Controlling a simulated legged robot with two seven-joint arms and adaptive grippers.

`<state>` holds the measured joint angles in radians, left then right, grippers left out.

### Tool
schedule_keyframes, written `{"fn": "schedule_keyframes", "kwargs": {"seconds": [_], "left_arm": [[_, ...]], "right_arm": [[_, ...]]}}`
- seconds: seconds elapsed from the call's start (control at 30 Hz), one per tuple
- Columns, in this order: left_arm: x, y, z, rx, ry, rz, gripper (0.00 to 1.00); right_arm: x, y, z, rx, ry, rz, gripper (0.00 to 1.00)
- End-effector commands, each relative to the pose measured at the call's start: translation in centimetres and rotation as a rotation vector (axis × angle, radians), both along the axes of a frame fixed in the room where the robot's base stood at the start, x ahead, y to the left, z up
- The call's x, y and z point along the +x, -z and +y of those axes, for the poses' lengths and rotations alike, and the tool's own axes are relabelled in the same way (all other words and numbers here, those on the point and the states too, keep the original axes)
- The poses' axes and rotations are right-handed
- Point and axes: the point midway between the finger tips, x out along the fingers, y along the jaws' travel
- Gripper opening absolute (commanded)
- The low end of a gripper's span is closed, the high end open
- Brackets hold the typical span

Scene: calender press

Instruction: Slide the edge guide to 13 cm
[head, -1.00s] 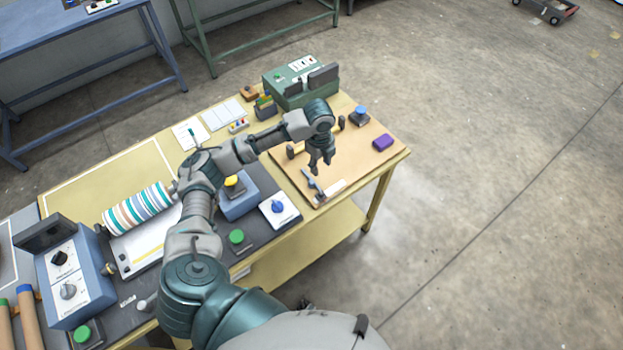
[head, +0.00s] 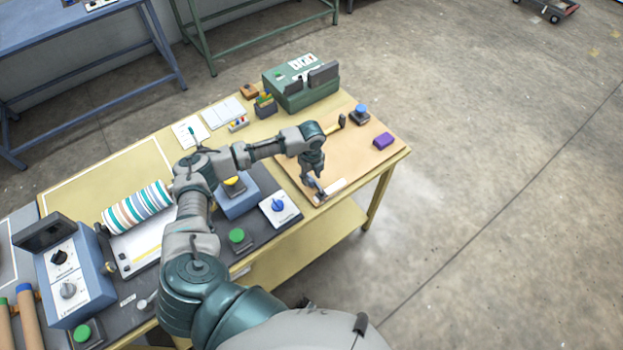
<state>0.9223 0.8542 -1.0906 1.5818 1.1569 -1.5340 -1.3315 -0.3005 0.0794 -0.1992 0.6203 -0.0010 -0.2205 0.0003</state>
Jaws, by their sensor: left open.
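The tan board (head: 352,165) lies at the right end of the yellow table. A small grey-blue piece that looks like the edge guide (head: 313,184) is at the board's front edge, beside a pale strip (head: 336,187) that may be its scale. Any marks on the strip are too small to read. My left gripper (head: 319,192) is open and points down over the guide. Its fingers partly hide the guide, and I cannot tell whether they touch it. My right gripper is not in view.
A lever with a black grip (head: 342,120) and a purple block (head: 383,141) are on the board. A blue-knobbed box (head: 360,113) and a green machine (head: 301,86) stand behind. A white dial panel (head: 279,208) and the striped roller (head: 138,207) lie left.

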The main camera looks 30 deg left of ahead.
Motion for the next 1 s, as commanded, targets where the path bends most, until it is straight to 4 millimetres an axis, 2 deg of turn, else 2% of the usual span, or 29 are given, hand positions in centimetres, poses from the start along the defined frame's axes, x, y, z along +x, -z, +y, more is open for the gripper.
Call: {"fn": "schedule_keyframes", "kwargs": {"seconds": [0.2,0.5,0.67,0.7,1.0], "left_arm": [[0.0,2.0,-0.1,0.0,-0.001,-0.001,0.44],[0.0,2.2,-0.1,0.001,0.0,-0.001,0.44],[0.0,2.2,-0.1,-0.001,0.0,-0.002,0.04],[0.0,2.2,-0.1,-0.001,0.0,-0.002,0.0],[0.6,2.0,-0.3,-0.002,-0.001,-0.002,0.0]], "right_arm": [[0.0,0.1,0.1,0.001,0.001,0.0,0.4],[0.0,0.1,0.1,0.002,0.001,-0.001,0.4],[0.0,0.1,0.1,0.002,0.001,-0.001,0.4],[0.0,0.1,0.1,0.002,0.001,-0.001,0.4],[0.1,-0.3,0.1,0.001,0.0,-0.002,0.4]]}}
